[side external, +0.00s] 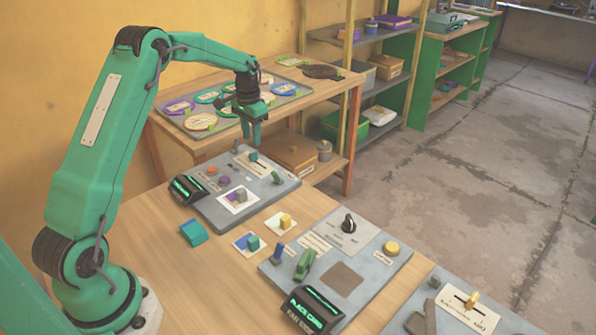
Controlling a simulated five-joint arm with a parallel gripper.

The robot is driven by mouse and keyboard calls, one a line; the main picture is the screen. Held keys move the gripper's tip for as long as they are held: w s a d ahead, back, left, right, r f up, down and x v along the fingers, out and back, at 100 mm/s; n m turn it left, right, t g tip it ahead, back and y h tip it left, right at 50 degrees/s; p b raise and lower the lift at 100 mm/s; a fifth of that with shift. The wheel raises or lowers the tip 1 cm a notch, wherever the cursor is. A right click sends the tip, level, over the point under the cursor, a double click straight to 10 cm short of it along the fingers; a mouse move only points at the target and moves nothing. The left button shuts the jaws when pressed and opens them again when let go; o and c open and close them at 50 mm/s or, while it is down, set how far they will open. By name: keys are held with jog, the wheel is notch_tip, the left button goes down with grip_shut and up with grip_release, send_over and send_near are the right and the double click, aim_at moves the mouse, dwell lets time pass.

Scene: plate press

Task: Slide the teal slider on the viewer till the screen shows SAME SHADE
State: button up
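The viewer is a grey panel (212,208) on the wooden table, with a small black screen (187,188) at its left end showing green text too small to read. The teal slider (253,156) is a small knob on a pale plate with a track, near the panel's far end. My gripper (255,139) points down just above and behind the teal slider in this view. I cannot tell whether it touches the knob, or how far its fingers are apart. A white card with purple and grey blocks (238,198) lies on the panel.
Another panel with a yellow slider (472,299) is at lower right. Loose teal block (193,232) and cards lie between. A rack of discs (215,108) stands behind.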

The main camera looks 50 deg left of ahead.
jog(key=shift+r, duration=1.15)
jog(key=shift+d+r, duration=0.15)
jog(key=shift+r, duration=0.05)
jog(key=s+d+r+t, duration=0.3)
jog(key=s+d+r, duration=0.8)
jog(key=d+r, duration=0.25)
jog(key=s+d+t, duration=0.1)
jog(key=s+d, duration=0.3)
jog(key=s, duration=0.5)
jog(key=s+d+t, duration=0.1)
jog(key=s+d, duration=0.3)
jog(key=s, duration=0.5)
jog(key=shift+s+d+f+t, duration=0.2)
jog(key=shift+d+t, duration=0.05)
jog(key=shift+t, duration=0.05)
